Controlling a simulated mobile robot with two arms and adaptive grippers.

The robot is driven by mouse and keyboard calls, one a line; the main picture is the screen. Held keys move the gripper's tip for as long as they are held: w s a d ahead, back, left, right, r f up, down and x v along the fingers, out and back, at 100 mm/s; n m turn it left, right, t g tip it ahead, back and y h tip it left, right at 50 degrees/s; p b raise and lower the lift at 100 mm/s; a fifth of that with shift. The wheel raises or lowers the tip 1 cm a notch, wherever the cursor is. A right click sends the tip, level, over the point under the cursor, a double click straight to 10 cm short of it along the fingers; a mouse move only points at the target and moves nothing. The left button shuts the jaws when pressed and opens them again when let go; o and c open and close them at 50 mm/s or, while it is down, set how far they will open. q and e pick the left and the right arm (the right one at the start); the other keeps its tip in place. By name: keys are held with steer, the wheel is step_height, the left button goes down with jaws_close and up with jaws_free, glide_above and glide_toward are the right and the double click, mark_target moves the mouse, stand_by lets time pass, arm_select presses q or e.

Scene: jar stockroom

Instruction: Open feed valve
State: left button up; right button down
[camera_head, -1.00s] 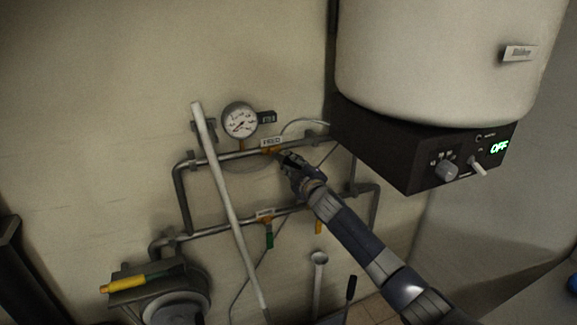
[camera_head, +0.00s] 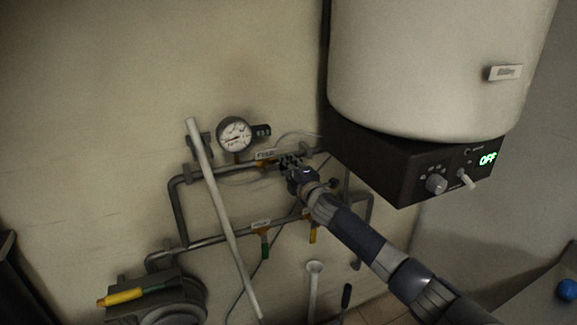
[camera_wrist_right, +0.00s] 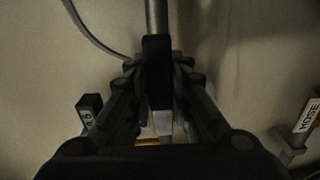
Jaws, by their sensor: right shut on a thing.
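The feed valve sits on the upper pipe below the round gauge. My right gripper (camera_head: 288,162) is at the pipe just right of the label and hides part of the valve. In the right wrist view my right gripper (camera_wrist_right: 158,82) is shut on a dark upright piece, in line with the pipe (camera_wrist_right: 157,18); it looks like the valve's handle. Some orange (camera_wrist_right: 148,141) shows below the fingers. My left gripper is not in view.
A pale slanted pole (camera_head: 222,215) stands in front of the pipes. A lower pipe carries a green-handled valve (camera_head: 265,246) and an orange-handled one (camera_head: 312,234).

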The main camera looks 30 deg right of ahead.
stand_by(0.3)
steer(key=c, duration=1.4)
jaws_free()
steer(key=shift+c, duration=0.2)
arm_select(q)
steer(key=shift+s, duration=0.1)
arm_select(e)
steer(key=s, duration=1.2)
steer(key=shift+a, duration=0.35)
steer(key=shift+f, duration=0.1)
